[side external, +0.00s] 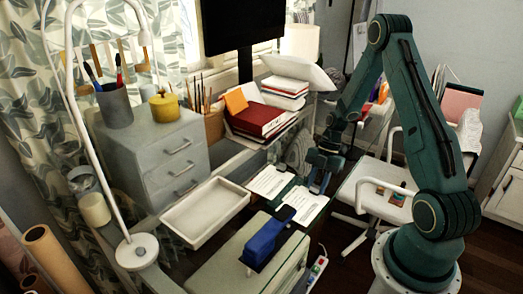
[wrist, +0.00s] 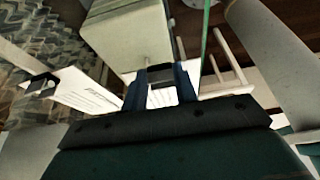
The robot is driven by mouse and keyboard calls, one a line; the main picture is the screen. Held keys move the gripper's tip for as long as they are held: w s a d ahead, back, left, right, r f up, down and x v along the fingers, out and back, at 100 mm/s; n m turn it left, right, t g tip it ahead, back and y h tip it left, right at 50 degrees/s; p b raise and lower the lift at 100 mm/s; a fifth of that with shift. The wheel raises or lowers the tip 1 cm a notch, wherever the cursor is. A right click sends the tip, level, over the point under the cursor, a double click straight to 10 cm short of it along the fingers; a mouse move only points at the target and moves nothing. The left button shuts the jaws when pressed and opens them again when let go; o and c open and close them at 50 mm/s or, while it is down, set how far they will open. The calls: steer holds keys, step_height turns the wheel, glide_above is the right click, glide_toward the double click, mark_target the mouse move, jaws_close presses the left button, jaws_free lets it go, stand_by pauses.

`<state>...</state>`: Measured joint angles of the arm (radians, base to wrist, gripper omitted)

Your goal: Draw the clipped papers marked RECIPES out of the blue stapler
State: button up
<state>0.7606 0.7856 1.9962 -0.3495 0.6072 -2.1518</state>
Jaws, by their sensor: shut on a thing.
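A blue stapler (side external: 265,243) lies on a pale green box at the front. Two white clipped paper sets lie behind it. The near set (side external: 303,203) reaches toward the stapler's far end; whether it is between the jaws I cannot tell. The other set (side external: 271,182) lies to its left and also shows in the wrist view (wrist: 85,92), with a black clip. The print is too small to tell which says RECIPES. My gripper (side external: 317,184) is at the near set's far end. In the wrist view my gripper (wrist: 161,82) is shut on that set's black clip.
The pale green box (side external: 215,265) bears the stapler. An empty white tray (side external: 206,212) stands to its left. A red book (side external: 258,118) and other books are behind. A grey drawer unit (side external: 160,150) stands at the left. A white chair (side external: 385,185) is at right.

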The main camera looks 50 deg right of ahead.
steer(key=shift+d, duration=1.45)
steer(key=shift+r, duration=0.15)
step_height(320, 180, up, 8)
stand_by(0.9)
